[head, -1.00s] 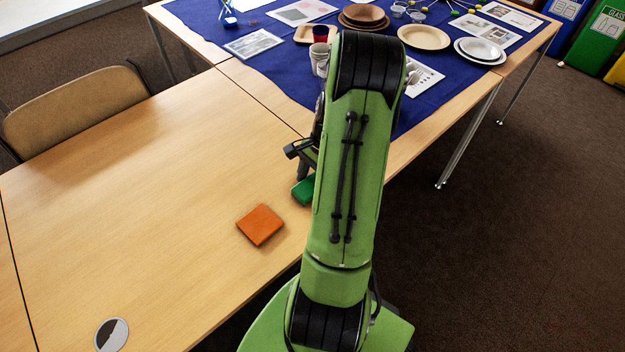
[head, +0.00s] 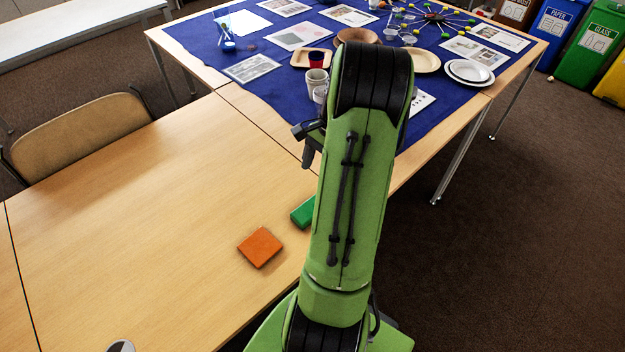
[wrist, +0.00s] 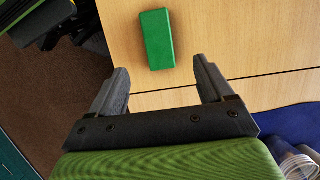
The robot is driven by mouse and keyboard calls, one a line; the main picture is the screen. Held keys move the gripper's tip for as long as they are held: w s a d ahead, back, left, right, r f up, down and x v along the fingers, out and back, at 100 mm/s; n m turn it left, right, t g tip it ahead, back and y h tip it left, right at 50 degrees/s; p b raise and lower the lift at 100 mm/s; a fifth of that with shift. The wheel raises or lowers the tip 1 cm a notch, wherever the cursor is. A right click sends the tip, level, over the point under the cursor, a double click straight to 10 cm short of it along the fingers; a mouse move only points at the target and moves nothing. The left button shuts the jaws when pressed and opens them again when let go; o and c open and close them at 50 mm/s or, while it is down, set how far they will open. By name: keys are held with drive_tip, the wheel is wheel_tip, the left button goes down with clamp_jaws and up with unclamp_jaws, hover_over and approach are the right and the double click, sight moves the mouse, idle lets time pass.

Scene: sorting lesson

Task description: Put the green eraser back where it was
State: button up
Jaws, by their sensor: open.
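The green eraser (head: 303,212) lies on the wooden table near its right edge, partly hidden by my arm in the head view. In the wrist view the whole eraser (wrist: 157,39) shows as a green block, lying flat beyond my fingertips. My gripper (wrist: 160,72) is open and empty, with the eraser apart from both fingers. In the head view my gripper (head: 308,145) is mostly hidden behind my arm, raised above the table and farther back than the eraser.
An orange square block (head: 260,248) lies on the table left of the eraser. A blue cloth (head: 275,85) with cups, plates and cards covers the far table. A chair (head: 75,135) stands at the left. The near table's left part is clear.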

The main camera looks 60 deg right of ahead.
drive_tip(key=w+a+r+n+t+h, duration=0.1)
drive_tip(key=a+r+n, duration=0.35)
drive_tip(key=a, duration=0.35)
drive_tip(key=w+a+r+n+h, duration=0.1)
drive_tip(key=a+r+n+h, duration=0.1)
drive_tip(key=a+r+n, duration=0.4)
drive_tip(key=w+a+r+n+t+h, duration=0.1)
drive_tip(key=a+r+n, duration=0.25)
drive_tip(key=a, duration=0.55)
drive_tip(key=s+a+r+n+t, duration=0.1)
drive_tip(key=s+a+n+t, duration=0.1)
drive_tip(key=s+a+n, duration=0.4)
drive_tip(key=shift+s+a+n+t+y, duration=0.3)
drive_tip(key=shift+s+a+t, duration=0.1)
drive_tip(key=shift+s+a, duration=0.3)
drive_tip(key=shift+d, duration=0.1)
wheel_tip(320, 180, up, 9)
drive_tip(key=p, duration=0.9)
drive_tip(key=shift+r, duration=0.15)
